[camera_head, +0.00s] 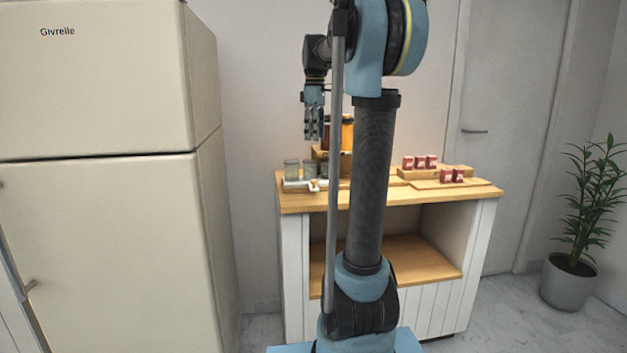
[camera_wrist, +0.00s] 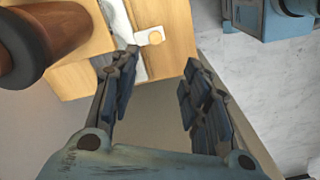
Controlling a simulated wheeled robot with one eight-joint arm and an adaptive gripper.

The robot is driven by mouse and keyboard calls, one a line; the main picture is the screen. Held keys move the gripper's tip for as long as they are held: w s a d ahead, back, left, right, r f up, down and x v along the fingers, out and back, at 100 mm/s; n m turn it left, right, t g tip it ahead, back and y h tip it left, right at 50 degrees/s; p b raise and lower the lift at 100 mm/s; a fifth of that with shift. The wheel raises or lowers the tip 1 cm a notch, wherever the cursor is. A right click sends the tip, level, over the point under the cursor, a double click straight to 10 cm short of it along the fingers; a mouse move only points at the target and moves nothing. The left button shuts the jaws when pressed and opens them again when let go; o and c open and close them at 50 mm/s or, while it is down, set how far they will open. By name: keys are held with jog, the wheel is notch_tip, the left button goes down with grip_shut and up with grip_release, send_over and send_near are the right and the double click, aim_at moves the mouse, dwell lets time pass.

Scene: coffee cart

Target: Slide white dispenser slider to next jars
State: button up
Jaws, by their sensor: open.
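The white dispenser slider (camera_head: 314,185) lies at the front left of the wooden cart top, beside two grey-lidded jars (camera_head: 291,168) (camera_head: 310,167). In the wrist view, a white tab with a round tan spot (camera_wrist: 141,38) sticks out from a white strip, beyond my fingertips. I take this to be the slider. My gripper (camera_head: 314,132) hangs fingers-down above the left part of the cart, higher than the jars. In the wrist view, its two fingers (camera_wrist: 158,88) are apart with nothing between them. I cannot make out the jars in the wrist view.
A wooden stand with amber containers (camera_head: 346,132) is behind the jars, partly hidden by my arm. A dark brown round object (camera_wrist: 45,38) is close at the wrist view's upper left. Red boxes (camera_head: 420,162) sit at right. A fridge (camera_head: 100,240) stands left.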

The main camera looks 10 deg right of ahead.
jog(key=w, duration=0.1)
send_near(314, 180)
notch_tip(314, 180, down, 9)
jog(key=shift+r, duration=0.15)
dwell(0.5)
jog(key=shift+c, duration=0.4)
grip_shut()
